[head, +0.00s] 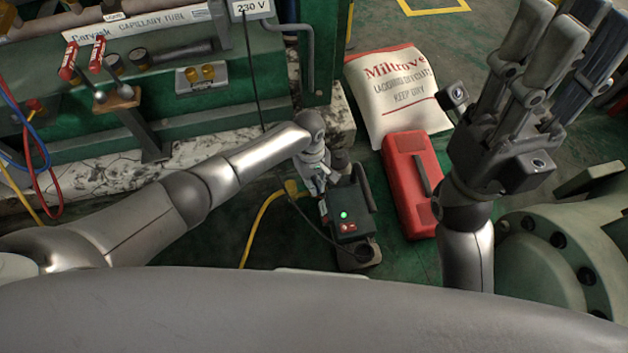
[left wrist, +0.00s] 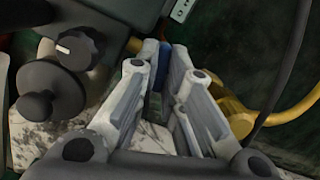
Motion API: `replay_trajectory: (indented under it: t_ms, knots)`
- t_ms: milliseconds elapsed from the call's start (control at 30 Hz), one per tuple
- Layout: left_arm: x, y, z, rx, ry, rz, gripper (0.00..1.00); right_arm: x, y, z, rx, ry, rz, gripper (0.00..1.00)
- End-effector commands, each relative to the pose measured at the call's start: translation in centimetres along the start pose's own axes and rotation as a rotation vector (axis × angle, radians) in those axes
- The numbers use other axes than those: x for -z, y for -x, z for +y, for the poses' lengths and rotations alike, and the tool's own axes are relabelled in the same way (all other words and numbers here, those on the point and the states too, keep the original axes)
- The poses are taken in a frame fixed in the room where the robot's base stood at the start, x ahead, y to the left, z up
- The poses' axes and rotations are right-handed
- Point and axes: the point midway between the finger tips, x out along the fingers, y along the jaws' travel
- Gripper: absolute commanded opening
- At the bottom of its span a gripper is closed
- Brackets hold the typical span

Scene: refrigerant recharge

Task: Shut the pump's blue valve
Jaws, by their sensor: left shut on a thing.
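The pump (head: 352,217) is a dark box with a handle, a lit green light and red buttons, standing on the green floor in the head view. The blue valve (left wrist: 164,64) shows in the left wrist view as a small blue part beside the pump's dark body (left wrist: 112,14). My left gripper (head: 318,178) is at the pump's far left side. In the left wrist view its fingers (left wrist: 158,62) are around the blue valve and shut on it, hiding part of it. My right gripper (head: 566,38) is raised at the upper right, open and empty, away from the pump.
A yellow hose (head: 262,217) runs left of the pump and a black cable hangs near it. A red case (head: 405,180) and a white sack (head: 392,88) lie to the right. A green bench (head: 190,115) with hoses stands at the left. A large green flange (head: 560,240) is at the right.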

Motion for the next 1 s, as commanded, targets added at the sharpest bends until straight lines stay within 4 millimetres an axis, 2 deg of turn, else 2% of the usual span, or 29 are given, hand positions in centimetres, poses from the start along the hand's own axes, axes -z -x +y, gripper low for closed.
replay_trajectory:
  t_ms: [300, 600, 633, 800, 833, 1000]
  knots:
    - [-0.06, -0.04, -0.10, 0.006, -0.017, -0.002, 0.00, -0.10, 0.19, 0.01, -0.002, 0.000, -0.009, 0.31]
    - [-0.11, -0.04, -0.02, 0.035, -0.247, -0.003, 0.00, -0.03, 0.34, 0.04, -0.007, -0.001, -0.017, 0.31]
    - [-0.09, -0.06, -0.03, 0.035, -0.252, -0.003, 0.11, -0.04, 0.40, 0.04, -0.008, -0.001, -0.018, 0.31]
    - [-0.07, -0.06, 0.01, 0.033, -0.248, -0.002, 0.33, -0.04, 0.44, 0.04, -0.007, -0.001, -0.018, 0.31]
    - [-0.07, -0.06, 0.03, 0.032, -0.248, -0.001, 0.36, -0.04, 0.43, 0.04, -0.007, -0.001, -0.018, 0.31]
    - [-0.12, 0.00, 0.17, 0.029, -0.248, -0.002, 0.36, -0.04, 0.39, 0.03, -0.006, -0.001, -0.016, 0.31]
